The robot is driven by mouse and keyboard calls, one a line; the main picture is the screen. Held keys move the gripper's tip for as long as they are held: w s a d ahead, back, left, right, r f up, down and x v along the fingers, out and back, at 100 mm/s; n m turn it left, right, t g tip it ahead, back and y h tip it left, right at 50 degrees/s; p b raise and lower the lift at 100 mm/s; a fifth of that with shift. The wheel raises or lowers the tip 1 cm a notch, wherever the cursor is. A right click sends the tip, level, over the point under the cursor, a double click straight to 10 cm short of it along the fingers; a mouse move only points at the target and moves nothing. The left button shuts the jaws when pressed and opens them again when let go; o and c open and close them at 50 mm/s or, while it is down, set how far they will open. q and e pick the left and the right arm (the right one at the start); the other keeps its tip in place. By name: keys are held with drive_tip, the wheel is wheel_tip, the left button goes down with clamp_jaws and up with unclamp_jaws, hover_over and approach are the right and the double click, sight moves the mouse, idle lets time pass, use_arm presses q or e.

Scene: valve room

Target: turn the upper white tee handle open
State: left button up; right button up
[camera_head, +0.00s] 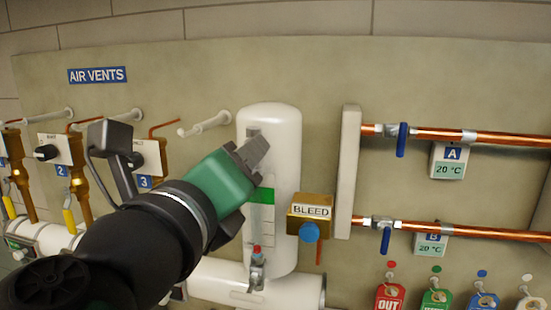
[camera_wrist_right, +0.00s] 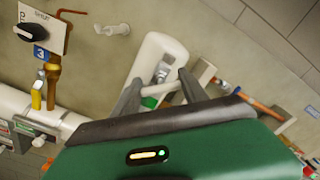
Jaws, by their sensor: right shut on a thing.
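My right gripper (camera_head: 256,150), green with grey fingers, is at the upper front of the white upright cylinder (camera_head: 270,120). It also shows in the right wrist view (camera_wrist_right: 160,78), its fingers either side of a small white bar, which appears to be the upper white tee handle (camera_wrist_right: 176,98). The gripper is shut on this handle. A metal valve body (camera_wrist_right: 161,74) shows just beyond it. In the head view my fingers hide the handle, so its angle is hard to tell there. My left gripper is not in view.
A brass BLEED block (camera_head: 311,211) with a blue knob is right of the cylinder. A small red-topped valve (camera_head: 257,262) is below. Copper pipes with blue levers (camera_head: 402,139) run right. Air vent valves with yellow levers (camera_head: 70,220) are left. Hanging tags (camera_head: 390,296) are lower right.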

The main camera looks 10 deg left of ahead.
drive_tip(key=n+p, duration=0.1)
drive_tip(key=n, duration=0.3)
drive_tip(key=shift+f+n, duration=0.15)
drive_tip(key=shift+n, duration=0.15)
drive_tip(key=n+p, duration=0.1)
drive_tip(key=n, duration=0.1)
drive_tip(key=n+p, duration=0.1)
drive_tip(key=n, duration=0.2)
drive_tip(key=shift+a+f, duration=0.1)
drive_tip(key=shift+f, duration=0.1)
drive_tip(key=o, duration=1.1)
drive_tip(key=shift+o, duration=1.2)
drive_tip(key=shift+w, duration=0.1)
drive_tip(key=shift+o, duration=0.2)
drive_tip(key=shift+w+a, duration=0.1)
drive_tip(key=shift+w, duration=0.1)
